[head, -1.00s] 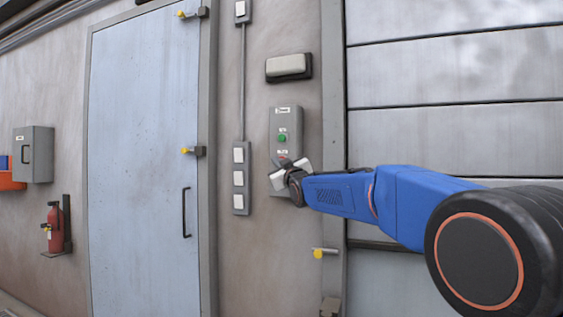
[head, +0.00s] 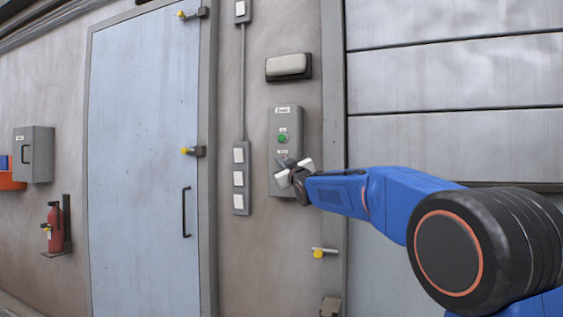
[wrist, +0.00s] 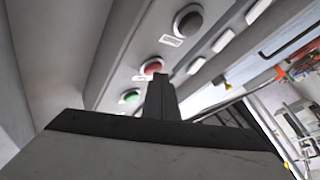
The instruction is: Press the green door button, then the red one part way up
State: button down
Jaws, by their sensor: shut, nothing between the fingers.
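A grey control box (head: 285,118) is fixed to the wall, with a green button (head: 282,139) on its upper part. In the head view my gripper (head: 281,162) is in front of the box below the green button and covers what is there. The wrist view shows the green button (wrist: 130,96), the red button (wrist: 152,66) and a dark button (wrist: 188,22) in a row. My shut, empty fingers point at the red button and overlap its edge in that view. I cannot tell whether they touch it. The large slatted door (head: 450,80) is right of the box.
A pale blue door (head: 145,150) with a dark handle is on the left. A yellow-tipped peg (head: 319,253) sticks out below. A fire extinguisher (head: 54,228) hangs far left.

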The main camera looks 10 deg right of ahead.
jog(key=s+a, duration=0.4)
jog(key=s, duration=0.2)
jog(key=shift+s+a, duration=0.25)
jog(key=shift+a, duration=0.15)
dwell(0.6)
jog(key=s+d+f+m+g+h, duration=0.1)
jog(key=s+f+g, duration=0.4)
jog(key=s+f, duration=1.1)
jog(key=s+d+f+m+g, duration=0.3)
jog(key=s+f+g, duration=0.3)
jog(key=s+f, duration=1)
jog(key=s+d+f+m+g+h, duration=0.1)
jog(key=s+d+f+m+g, duration=0.2)
jog(key=s+f, duration=1.4)
jog(key=s+d+g, duration=0.1)
jog(key=s+g, duration=0.1)
jog(key=s, duration=0.2)
jog(key=shift+h, duration=0.3)
jog(key=shift+d+f, duration=0.1)
jog(key=shift+d, duration=0.05)
